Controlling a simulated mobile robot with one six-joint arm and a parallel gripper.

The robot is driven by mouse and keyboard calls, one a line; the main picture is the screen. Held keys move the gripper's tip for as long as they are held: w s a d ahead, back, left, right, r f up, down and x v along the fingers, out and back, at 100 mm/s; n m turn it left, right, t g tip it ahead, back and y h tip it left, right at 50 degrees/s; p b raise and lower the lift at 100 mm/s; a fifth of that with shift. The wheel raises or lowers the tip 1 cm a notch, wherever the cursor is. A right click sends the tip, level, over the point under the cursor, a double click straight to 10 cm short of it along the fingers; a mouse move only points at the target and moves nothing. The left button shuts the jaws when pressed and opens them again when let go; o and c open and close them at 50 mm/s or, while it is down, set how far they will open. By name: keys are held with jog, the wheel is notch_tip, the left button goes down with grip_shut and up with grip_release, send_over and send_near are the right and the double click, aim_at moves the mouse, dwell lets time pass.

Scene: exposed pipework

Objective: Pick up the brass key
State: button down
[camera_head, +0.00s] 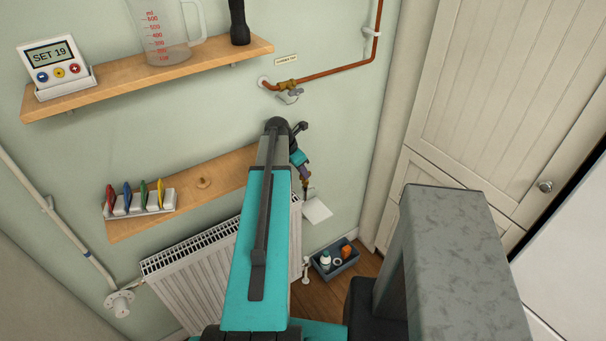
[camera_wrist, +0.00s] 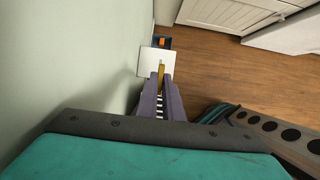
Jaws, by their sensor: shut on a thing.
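My gripper (camera_wrist: 161,82) shows in the wrist view, its two purple-grey fingers shut on the brass key (camera_wrist: 161,74). The key is a narrow golden strip between the fingertips, and most of it is hidden by them. A flat white square (camera_wrist: 157,61) is just beyond the fingertips; I cannot tell whether it is attached to the key. In the head view my gripper (camera_head: 306,183) is small and partly hidden behind my arm, pointing down beside the wall. The white square (camera_head: 316,209) hangs or lies just below it there.
A lower wooden shelf (camera_head: 236,168) holds a rack of coloured keys or tags (camera_head: 140,200) and a small round peg. A radiator (camera_head: 190,283) is below. A blue-grey bin (camera_head: 335,262) with items stands on the floor. A copper pipe with a valve (camera_head: 291,95) runs above; cupboards stand right.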

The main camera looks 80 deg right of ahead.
jog(key=shift+r+b, duration=0.65)
jog(key=shift+r, duration=0.65)
jog(key=s+a+b, duration=0.6)
jog(key=s+a, duration=0.4)
jog(key=a, duration=0.1)
jog(key=shift+s+a+f+b, duration=0.15)
jog(key=shift+s+a+b, duration=0.15)
jog(key=shift+s, duration=0.1)
jog(key=b, duration=0.3)
jog(key=shift+s+a, duration=0.15)
jog(key=shift+s, duration=0.15)
jog(key=a+b, duration=0.1)
jog(key=b, duration=0.4)
jog(key=shift+s, duration=0.35)
jog(key=shift+a+r+b, duration=0.15)
jog(key=shift+r+b, duration=0.1)
jog(key=shift+b, duration=0.15)
jog(key=shift+s, duration=0.15)
